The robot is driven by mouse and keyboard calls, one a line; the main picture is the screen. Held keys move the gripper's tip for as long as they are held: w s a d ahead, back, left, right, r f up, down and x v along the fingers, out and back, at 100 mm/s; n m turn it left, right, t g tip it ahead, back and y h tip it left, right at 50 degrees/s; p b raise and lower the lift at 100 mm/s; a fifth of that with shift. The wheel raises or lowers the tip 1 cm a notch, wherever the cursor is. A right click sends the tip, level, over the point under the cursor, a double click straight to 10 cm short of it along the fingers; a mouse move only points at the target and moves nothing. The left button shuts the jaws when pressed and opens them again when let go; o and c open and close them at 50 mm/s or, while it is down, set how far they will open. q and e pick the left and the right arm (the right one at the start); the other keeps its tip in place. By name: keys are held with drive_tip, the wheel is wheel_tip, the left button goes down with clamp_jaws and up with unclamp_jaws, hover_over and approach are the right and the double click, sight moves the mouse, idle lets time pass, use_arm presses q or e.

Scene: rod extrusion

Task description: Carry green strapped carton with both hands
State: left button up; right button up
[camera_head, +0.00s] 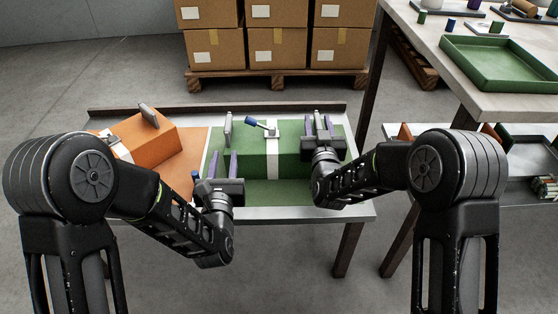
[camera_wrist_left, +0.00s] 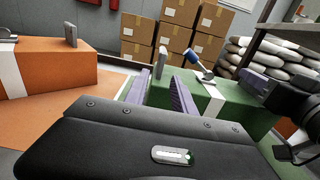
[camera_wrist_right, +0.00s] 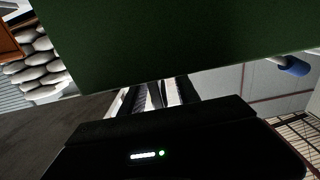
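The green carton (camera_head: 245,155) has a white strap (camera_head: 272,155) and a blue-knobbed lever (camera_head: 257,123) on top. It stands on a green area of the table. A grey upright plate (camera_head: 228,125) stands at its left end, and another (camera_head: 318,124) at its right end. My left gripper (camera_head: 222,165) is open and empty, short of the left plate; that plate (camera_wrist_left: 160,62) shows ahead between the fingers in the left wrist view. My right gripper (camera_head: 320,125) is open, its fingers on either side of the right plate; contact is unclear. The carton's dark green side (camera_wrist_right: 190,45) fills the upper right wrist view.
An orange carton (camera_head: 145,143) with its own strap and grey plate sits at left on the same table (camera_head: 290,213). A raised dark rail (camera_head: 170,109) runs along the back. Stacked boxes (camera_head: 277,48) stand behind. A taller table with a green tray (camera_head: 490,62) is at right.

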drive_tip(key=shift+s, duration=0.1)
drive_tip(key=s, duration=1.2)
